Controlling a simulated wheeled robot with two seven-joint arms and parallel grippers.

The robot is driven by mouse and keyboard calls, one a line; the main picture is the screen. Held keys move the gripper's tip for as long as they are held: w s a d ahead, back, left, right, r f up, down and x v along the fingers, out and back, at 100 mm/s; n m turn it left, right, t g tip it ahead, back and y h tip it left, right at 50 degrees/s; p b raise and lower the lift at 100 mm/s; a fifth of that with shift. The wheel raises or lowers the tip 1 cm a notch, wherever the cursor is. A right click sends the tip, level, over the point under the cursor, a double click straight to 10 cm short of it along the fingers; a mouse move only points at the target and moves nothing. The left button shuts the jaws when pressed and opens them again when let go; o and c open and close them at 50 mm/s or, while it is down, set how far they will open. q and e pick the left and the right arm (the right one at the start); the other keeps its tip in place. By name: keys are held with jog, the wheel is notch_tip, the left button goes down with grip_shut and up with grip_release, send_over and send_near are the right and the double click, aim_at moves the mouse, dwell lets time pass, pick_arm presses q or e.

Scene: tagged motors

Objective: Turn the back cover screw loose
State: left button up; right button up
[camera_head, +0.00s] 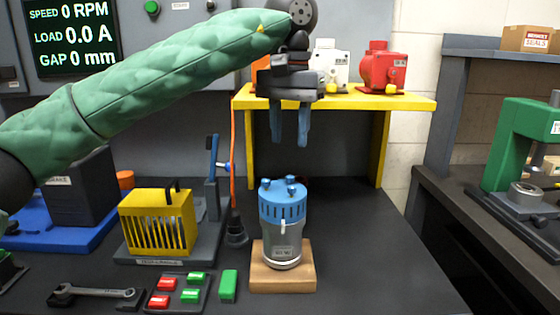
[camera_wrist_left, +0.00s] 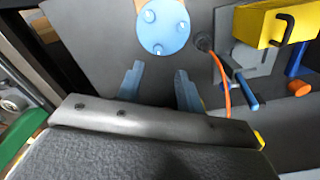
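A grey motor (camera_head: 283,236) with a blue slotted back cover (camera_head: 283,203) stands upright on a wooden block (camera_head: 284,284). Several blue screw heads (camera_head: 291,179) stick up from the cover. The left wrist view shows the round blue cover from above (camera_wrist_left: 163,27), with screw heads near its rim. My left gripper (camera_head: 290,136) hangs above the motor, pointing down, its two blue fingers apart with nothing between them. In the left wrist view the open fingers (camera_wrist_left: 156,88) are apart from the cover. My right gripper is not in view.
A yellow shelf (camera_head: 420,102) behind carries a red motor (camera_head: 382,68) and a white one (camera_head: 331,62). Left of the motor are a yellow cage (camera_head: 158,222), an orange cable (camera_head: 233,150) and a button box (camera_head: 178,291). A wrench (camera_head: 97,293) lies at the front left. The bench right of the motor is clear.

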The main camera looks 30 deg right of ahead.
aim_at(290, 176)
pick_arm(q)
jog(key=shift+s+f, duration=0.15)
jog(key=shift+f, duration=1.65)
jog(key=shift+s+f, duration=0.1)
jog(key=shift+f, duration=1.65)
grip_shut()
